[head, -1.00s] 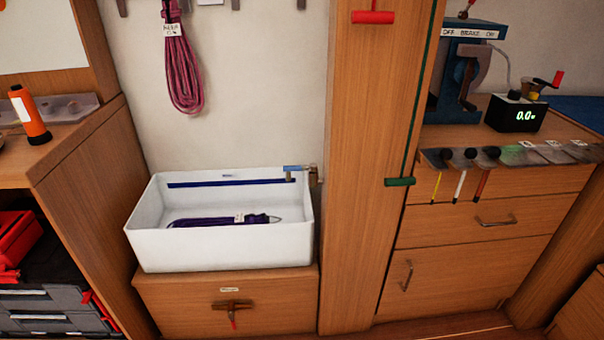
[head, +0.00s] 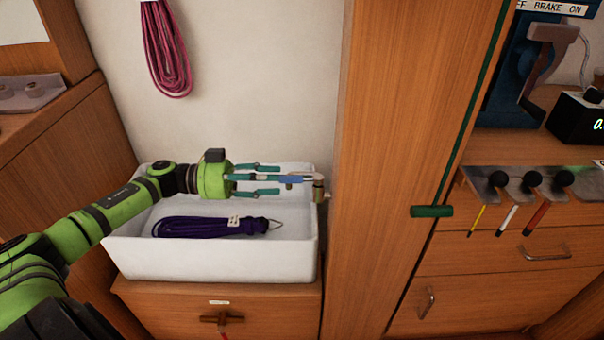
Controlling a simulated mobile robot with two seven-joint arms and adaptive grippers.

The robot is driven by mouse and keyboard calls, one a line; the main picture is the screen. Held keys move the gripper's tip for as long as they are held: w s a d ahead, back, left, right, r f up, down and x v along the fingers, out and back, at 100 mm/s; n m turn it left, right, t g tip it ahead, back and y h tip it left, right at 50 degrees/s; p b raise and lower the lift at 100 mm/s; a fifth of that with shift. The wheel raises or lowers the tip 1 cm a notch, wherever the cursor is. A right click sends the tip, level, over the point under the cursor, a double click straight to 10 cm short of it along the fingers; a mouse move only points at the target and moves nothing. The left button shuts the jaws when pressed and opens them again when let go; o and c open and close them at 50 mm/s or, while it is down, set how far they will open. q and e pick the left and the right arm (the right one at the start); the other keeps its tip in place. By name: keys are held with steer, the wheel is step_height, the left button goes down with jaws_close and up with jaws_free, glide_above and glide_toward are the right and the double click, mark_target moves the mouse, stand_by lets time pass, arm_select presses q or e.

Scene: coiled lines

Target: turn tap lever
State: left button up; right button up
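The tap (head: 318,190) is a small metal fitting at the right rim of the white sink (head: 215,262). Its blue lever (head: 291,180) points left toward my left gripper (head: 279,179). The gripper comes in from the left over the sink, with teal fingers spread apart above and below the lever's line. A slim pale piece lies between them and reaches the lever's end; whether it is a finger or part of the lever, I cannot tell. The gripper looks open, and contact with the lever is unclear. My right gripper is not in view.
A purple coiled line (head: 205,227) lies in the sink under my arm. A pink coil (head: 166,50) hangs on the wall. A wooden post (head: 385,150) stands close to the right of the tap, and a green handle (head: 432,211) hangs at its right.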

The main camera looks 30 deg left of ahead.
mark_target(299, 179)
arm_select(q)
steer(key=x, duration=0.5)
jaws_close()
